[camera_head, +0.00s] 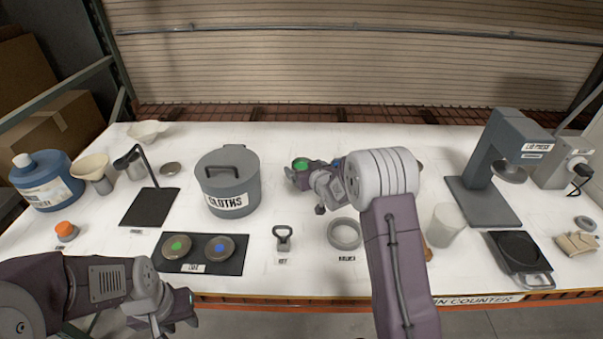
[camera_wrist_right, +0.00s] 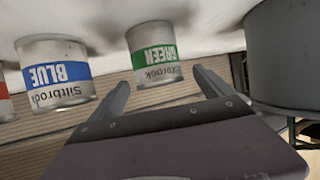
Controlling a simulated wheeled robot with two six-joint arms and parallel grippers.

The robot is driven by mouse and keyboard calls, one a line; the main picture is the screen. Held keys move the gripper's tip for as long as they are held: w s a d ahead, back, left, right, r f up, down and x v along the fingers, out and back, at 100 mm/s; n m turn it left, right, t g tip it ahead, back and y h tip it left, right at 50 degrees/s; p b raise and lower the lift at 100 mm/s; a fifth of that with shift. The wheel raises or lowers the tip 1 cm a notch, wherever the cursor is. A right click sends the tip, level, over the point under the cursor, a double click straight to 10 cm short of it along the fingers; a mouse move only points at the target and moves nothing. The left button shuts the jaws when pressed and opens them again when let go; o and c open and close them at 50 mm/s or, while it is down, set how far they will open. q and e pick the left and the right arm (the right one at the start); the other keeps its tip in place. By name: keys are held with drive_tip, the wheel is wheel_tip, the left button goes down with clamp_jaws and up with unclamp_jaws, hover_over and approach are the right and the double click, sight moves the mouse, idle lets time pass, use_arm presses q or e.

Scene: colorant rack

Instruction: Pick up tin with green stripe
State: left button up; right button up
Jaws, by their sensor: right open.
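The tin with the green stripe (camera_wrist_right: 154,55) is labelled GREEN and appears upside down in the right wrist view. In the head view its green top (camera_head: 300,163) shows just behind my right gripper (camera_head: 305,178). My right gripper, also in the right wrist view (camera_wrist_right: 165,92), is open and empty. The green tin lies ahead in the gap between its two fingers, and I cannot tell whether they touch it. The blue-striped tin (camera_wrist_right: 56,75) stands beside the green one, outside the fingers. My left gripper (camera_head: 192,306) is at the bottom left, off the counter's front edge; its jaw opening is unclear.
A grey lidded CLOTHS pot (camera_head: 228,180) stands left of the green tin, and looms close in the right wrist view (camera_wrist_right: 286,55). A red-labelled tin (camera_wrist_right: 5,100) is partly cut off. A grey ring (camera_head: 344,234) and a lab press (camera_head: 490,170) are on the white counter (camera_head: 300,280).

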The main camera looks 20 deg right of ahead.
drive_tip(key=shift+x, duration=1.35)
drive_tip(key=c, duration=1.7)
drive_tip(key=shift+r, duration=0.1)
drive_tip(key=shift+c, duration=0.2)
wheel_tip(320, 180, up, 10)
drive_tip(key=shift+p, duration=0.4)
